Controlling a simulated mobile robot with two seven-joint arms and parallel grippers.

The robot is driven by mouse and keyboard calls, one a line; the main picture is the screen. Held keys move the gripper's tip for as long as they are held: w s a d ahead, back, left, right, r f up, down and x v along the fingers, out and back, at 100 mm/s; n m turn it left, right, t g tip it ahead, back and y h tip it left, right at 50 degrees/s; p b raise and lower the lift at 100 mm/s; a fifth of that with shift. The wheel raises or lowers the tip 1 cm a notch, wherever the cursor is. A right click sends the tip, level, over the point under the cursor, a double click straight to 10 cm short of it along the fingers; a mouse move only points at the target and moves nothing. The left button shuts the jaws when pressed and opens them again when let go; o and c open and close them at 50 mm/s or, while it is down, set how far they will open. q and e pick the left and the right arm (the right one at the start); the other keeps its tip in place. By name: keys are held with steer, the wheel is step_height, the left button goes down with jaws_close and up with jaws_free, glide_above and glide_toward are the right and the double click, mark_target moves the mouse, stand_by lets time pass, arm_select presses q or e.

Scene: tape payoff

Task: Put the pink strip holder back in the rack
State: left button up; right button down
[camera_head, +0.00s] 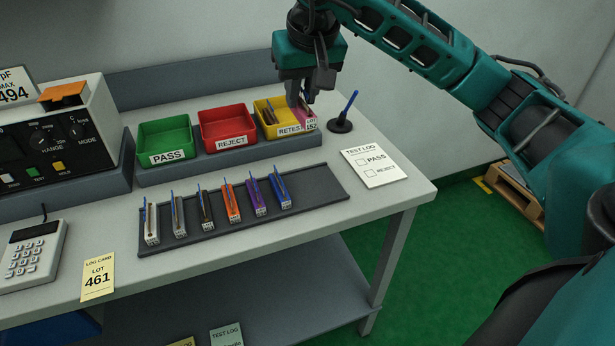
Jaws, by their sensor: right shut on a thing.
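The pink strip holder (306,111) is at the right end of the yellow RETEST bin (267,103). My right gripper (301,99) reaches down from above and is shut on it. The gripper partly hides it, so I cannot tell whether its lower end is inside the bin or clear of it. The dark rack (325,184) lies on the table in front of the bins. It holds a row of strip holders: white (151,224), grey (179,217), black (205,210), orange (230,202), purple (256,198) and blue (280,191). The rack's right end is bare. My left gripper is out of view.
A green PASS bin (165,137) and a red REJECT bin (228,124) stand left of the yellow bin. A blue pen stands in a round base (340,126) close right of the gripper. A test log card (374,167) lies right of the rack.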

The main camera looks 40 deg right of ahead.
step_height(320, 180, down, 17)
steer(key=shift+r+b, duration=0.1)
steer(key=shift+b, duration=0.2)
steer(key=shift+f, duration=0.25)
steer(key=c, duration=1)
jaws_free()
steer(key=shift+r, duration=0.1)
steer(key=v, duration=1.2)
steer(key=shift+r, duration=0.15)
